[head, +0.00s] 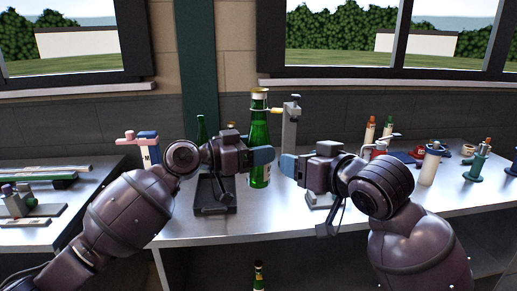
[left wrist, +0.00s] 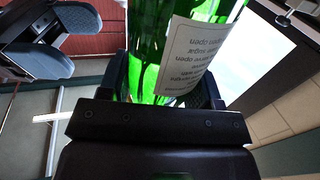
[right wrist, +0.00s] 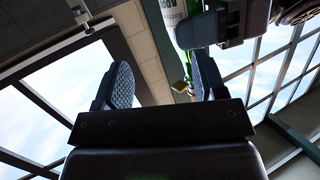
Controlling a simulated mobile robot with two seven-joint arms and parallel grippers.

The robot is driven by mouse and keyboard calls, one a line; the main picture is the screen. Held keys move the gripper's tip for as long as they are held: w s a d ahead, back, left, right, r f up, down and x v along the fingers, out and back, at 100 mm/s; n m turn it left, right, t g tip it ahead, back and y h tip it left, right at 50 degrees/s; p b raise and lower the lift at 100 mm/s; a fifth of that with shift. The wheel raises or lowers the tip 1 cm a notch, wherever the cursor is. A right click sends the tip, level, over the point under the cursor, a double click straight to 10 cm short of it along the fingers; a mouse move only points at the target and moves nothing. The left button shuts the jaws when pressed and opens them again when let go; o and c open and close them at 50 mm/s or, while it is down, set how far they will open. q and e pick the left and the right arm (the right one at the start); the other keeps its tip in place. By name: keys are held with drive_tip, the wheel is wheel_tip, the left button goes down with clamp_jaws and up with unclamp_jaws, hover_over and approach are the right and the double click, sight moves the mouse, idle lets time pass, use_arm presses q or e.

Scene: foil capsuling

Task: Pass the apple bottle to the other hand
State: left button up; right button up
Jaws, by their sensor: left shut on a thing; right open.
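The apple bottle (head: 259,130) is green glass with a gold cap and stands upright above the table in the head view. My left gripper (head: 262,157) is shut on its lower body. In the left wrist view the bottle (left wrist: 150,45) fills the space between the fingers, its white label showing. My right gripper (head: 286,165) is just right of the bottle, pointing at it, open and empty. In the right wrist view the open fingers (right wrist: 160,85) have nothing between them; the bottle (right wrist: 178,12) and the left gripper are beyond, toward the upper right.
A grey stand with a clamp (head: 291,125) stands behind the bottle. Another green bottle (head: 202,130) is behind my left gripper. A black stand (head: 214,194) is below it. Several tools and small bottles, including a white cylinder (head: 430,165), crowd the right side. The front table middle is clear.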

use_arm(q)
drive_tip(key=shift+r, duration=0.1)
use_arm(e)
drive_tip(key=s+d+f+m+g+h, duration=0.1)
drive_tip(key=s+d+f, duration=0.15)
drive_tip(key=f, duration=0.65)
drive_tip(key=s+d+f+m+g+h, duration=0.1)
drive_tip(key=s+d+f+m+g, duration=0.15)
drive_tip(key=f, duration=0.65)
drive_tip(key=s+d+f+m+g+h, duration=0.1)
drive_tip(key=s+d+f, duration=0.15)
drive_tip(key=f, duration=0.65)
drive_tip(key=s+d+f+n+h, duration=0.1)
drive_tip(key=s+d+f+h, duration=0.1)
drive_tip(key=s+f, duration=0.7)
drive_tip(key=s+d+f+n+t+h, duration=0.1)
drive_tip(key=s+d+f, duration=0.3)
drive_tip(key=s+f, duration=0.5)
drive_tip(key=shift+s+d+h, duration=0.4)
drive_tip(key=shift+s+h, duration=0.1)
drive_tip(key=shift+s, duration=0.55)
